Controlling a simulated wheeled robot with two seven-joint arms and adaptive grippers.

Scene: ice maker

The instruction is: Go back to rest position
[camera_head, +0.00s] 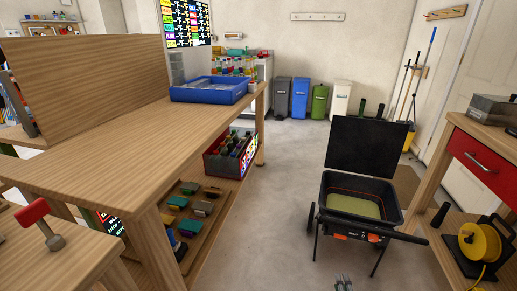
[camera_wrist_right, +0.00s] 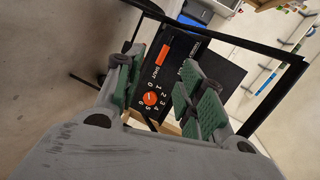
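My right gripper (camera_head: 343,283) shows at the bottom edge of the head view, low in front of a black wheeled machine with its lid up (camera_head: 362,188). In the right wrist view, my right gripper (camera_wrist_right: 163,78) has its green-padded fingers apart, with nothing held between them. Behind the fingers is the machine's dark front panel (camera_wrist_right: 172,68) with an orange knob and printed numbers. The gripper looks apart from the panel, though the exact gap cannot be told. My left gripper is not in view.
A long wooden bench (camera_head: 120,118) with a blue tray (camera_head: 210,90) runs along the left. A wooden workbench with a red drawer (camera_head: 473,152) stands at the right. Several bins, including a blue bin (camera_head: 300,98), line the back wall. Grey floor (camera_head: 285,185) between is clear.

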